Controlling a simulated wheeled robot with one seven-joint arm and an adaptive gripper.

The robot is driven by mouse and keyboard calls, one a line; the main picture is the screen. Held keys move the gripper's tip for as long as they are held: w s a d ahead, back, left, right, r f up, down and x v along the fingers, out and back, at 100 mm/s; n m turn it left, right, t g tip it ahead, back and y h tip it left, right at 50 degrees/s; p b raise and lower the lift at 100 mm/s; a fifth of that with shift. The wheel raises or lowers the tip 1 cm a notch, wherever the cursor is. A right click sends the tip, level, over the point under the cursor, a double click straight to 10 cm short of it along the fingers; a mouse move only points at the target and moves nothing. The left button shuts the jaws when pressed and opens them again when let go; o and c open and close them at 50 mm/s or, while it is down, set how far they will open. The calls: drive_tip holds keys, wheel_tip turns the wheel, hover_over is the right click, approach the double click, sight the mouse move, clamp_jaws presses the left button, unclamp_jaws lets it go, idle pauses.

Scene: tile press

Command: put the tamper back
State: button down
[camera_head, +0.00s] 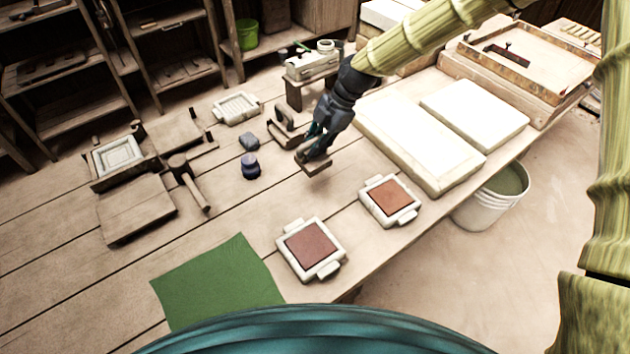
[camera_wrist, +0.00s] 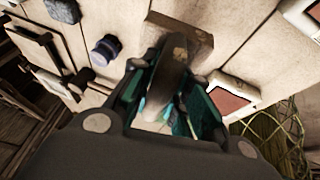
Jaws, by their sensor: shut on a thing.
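My gripper (camera_head: 314,143) is shut on the tamper (camera_head: 314,163), a wooden block with an upright handle. It is over the middle of the table; I cannot tell whether the block touches the tabletop. In the wrist view the tamper's brown handle (camera_wrist: 168,78) is between the teal fingers (camera_wrist: 170,112), with the flat block (camera_wrist: 192,38) beyond it. The fingers hide part of the handle. A small wooden piece with an upright part (camera_head: 285,130) is just left of the gripper; its exact form is unclear.
Two white moulds with reddish clay (camera_head: 311,246) (camera_head: 391,199) lie near the front edge. A dark purple jar (camera_head: 250,166) and grey lump (camera_head: 249,141) are left of the gripper. A mallet (camera_head: 187,182), green cloth (camera_head: 218,284) and white slabs (camera_head: 420,145) lie around. Bare tabletop surrounds the jar.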

drive_tip(key=shift+f+p, duration=1.05)
drive_tip(key=shift+f, duration=3.6)
drive_tip(key=c, duration=1.4)
unclamp_jaws()
drive_tip(key=shift+o, duration=0.2)
drive_tip(key=b+v, duration=0.3)
drive_tip(key=v, duration=0.9)
